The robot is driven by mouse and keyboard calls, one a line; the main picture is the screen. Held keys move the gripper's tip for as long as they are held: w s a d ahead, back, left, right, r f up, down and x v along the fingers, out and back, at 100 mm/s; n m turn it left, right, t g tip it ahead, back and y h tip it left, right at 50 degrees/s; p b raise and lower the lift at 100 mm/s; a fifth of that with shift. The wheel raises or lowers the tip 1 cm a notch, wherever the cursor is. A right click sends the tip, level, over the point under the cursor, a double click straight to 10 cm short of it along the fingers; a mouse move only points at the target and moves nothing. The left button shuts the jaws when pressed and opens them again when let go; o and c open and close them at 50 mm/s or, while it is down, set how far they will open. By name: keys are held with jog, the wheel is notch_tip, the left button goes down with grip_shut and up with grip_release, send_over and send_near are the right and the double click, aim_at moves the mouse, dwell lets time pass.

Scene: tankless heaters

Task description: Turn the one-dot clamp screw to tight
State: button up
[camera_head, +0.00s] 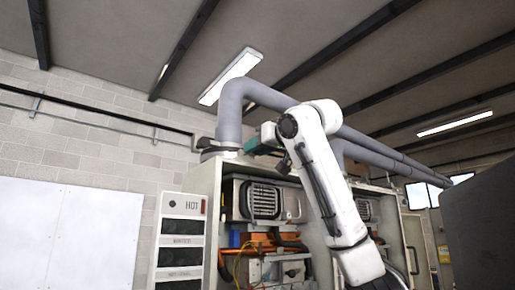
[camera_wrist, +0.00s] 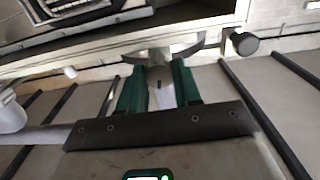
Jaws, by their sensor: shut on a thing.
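My gripper (camera_wrist: 158,88) has green fingers, one on each side of a pale grey piece (camera_wrist: 160,76) beneath a curved metal band. The gripper is shut on this piece, which looks like a clamp screw. A small dark mark shows on it, but I cannot tell whether it is the one dot. In the head view my gripper (camera_head: 258,141) reaches the clamp (camera_head: 221,150) around the grey pipe's foot, on top of the cabinet. The fingertips are too small to read there.
The thick grey pipe (camera_head: 231,112) rises from the cabinet (camera_head: 206,181) and bends right, passing behind my arm. The open cabinet holds a heater (camera_head: 262,200) with wires and valves below. A panel (camera_head: 181,240) marked HOT stands at left. A dark grey block (camera_head: 485,225) fills the right.

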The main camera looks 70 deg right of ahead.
jog(key=shift+c, duration=0.5)
jog(key=shift+m, duration=0.3)
jog(key=shift+d+f+m, duration=0.1)
jog(key=shift+m, duration=4.65)
jog(key=shift+d+f+m, duration=0.1)
jog(key=shift+m, duration=4.65)
jog(key=shift+s, duration=0.1)
jog(key=o, duration=1.1)
jog(key=shift+c, duration=0.2)
